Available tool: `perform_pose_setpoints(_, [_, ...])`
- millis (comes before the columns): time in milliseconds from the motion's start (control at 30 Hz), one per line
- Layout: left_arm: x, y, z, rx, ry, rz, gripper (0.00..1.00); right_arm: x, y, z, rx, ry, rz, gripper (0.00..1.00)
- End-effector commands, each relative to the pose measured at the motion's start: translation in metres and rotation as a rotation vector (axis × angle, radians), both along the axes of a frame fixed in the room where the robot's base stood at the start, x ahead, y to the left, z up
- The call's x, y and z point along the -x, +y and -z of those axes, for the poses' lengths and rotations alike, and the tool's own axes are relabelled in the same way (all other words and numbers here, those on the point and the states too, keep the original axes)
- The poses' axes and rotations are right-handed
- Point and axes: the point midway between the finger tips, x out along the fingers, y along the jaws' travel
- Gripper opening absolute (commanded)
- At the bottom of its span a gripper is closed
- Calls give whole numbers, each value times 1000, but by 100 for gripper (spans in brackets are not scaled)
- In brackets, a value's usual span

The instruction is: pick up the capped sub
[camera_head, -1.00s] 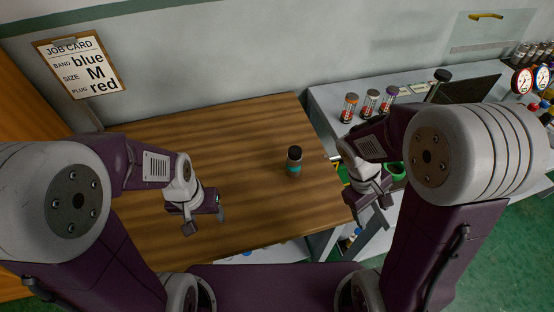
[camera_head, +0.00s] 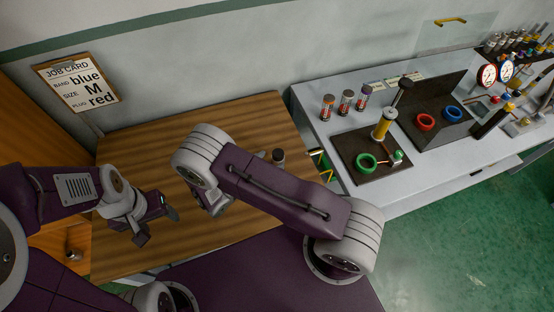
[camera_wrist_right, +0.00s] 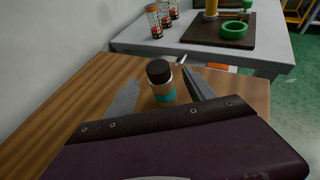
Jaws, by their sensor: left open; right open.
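The capped sub (camera_head: 278,157) is a short upright cylinder with a black cap on the wooden table, partly hidden behind my right arm in the head view. In the head view my right arm hides most of that gripper. My left gripper (camera_head: 155,220) is open and empty over the table's left part.
The wooden table (camera_head: 150,140) is otherwise mostly clear. A grey bench (camera_head: 310,95) on the right holds several banded cylinders (camera_head: 345,102), a dark board with a green ring (camera_head: 366,162) and yellow post (camera_head: 382,124), and red and blue rings. A job card (camera_head: 80,84) reads blue, M, red.

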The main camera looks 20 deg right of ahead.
Motion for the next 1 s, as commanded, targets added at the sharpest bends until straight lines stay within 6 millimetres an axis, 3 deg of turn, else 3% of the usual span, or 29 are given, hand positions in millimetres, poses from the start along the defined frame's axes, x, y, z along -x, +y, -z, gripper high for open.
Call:
perform_pose_setpoints(233, [0, 0, -8, 0, 0, 0, 62, -7, -13, 4, -1, 0, 2, 63])
perform_pose_setpoints(500, [0, 0, -26, 0, 0, 0, 62, -29, -46, 23, -1, 0, 4, 63])
perform_pose_setpoints(733, [0, 0, -25, 0, 0, 0, 62, -31, -48, 26, -2, -1, 1, 63])
perform_pose_setpoints(767, [0, 0, -25, 0, 0, 0, 62, -31, -48, 26, -2, -1, 1, 60])
perform_pose_setpoints(900, [0, 0, -25, 0, 0, 0, 62, -31, -48, 26, -2, -1, 1, 21])
perform_pose_setpoints(1000, [0, 0, -25, 0, 0, 0, 62, -31, -48, 26, -2, -1, 1, 0])
